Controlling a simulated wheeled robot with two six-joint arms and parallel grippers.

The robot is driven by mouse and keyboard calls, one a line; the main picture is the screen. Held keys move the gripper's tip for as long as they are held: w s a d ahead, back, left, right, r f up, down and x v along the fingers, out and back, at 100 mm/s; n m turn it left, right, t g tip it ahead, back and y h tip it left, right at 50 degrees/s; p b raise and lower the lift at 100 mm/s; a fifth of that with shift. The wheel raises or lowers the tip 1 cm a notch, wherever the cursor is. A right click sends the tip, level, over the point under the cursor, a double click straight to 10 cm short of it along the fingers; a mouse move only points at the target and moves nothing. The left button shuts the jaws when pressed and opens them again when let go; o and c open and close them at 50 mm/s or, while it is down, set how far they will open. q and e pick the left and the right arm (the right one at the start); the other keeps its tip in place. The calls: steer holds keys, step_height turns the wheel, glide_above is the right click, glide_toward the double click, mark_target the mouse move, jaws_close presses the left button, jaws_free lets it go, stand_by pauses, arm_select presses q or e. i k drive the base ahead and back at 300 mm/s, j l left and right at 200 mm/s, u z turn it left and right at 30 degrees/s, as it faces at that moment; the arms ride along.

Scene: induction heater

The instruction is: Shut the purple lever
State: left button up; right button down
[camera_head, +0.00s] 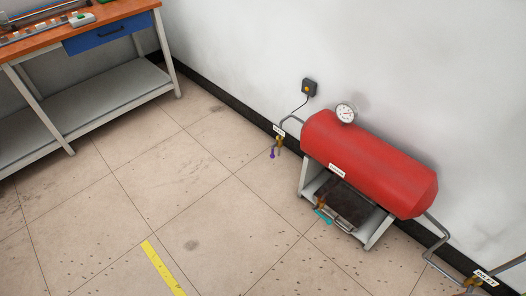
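The purple lever (272,154) is small and hangs below a brass valve (279,142) on the pipe at the left end of the red tank. It points roughly downward, near the foot of the wall. A white tag (279,131) sits just above the valve. Neither of my grippers shows in the head view, so nothing of mine is near the lever in the picture.
The red tank (370,165) with a round gauge (346,113) stands on a frame by the wall. A teal lever (323,216) is under it. A workbench (90,32) stands at the upper left. The tiled floor (190,200) between is clear.

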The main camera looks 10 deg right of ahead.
mark_target(272, 156)
steer(key=i+j, duration=0.7)
steer(key=j, duration=0.2)
steer(key=i+j+z, duration=0.1)
steer(key=i+j, duration=0.55)
steer(key=j, duration=0.3)
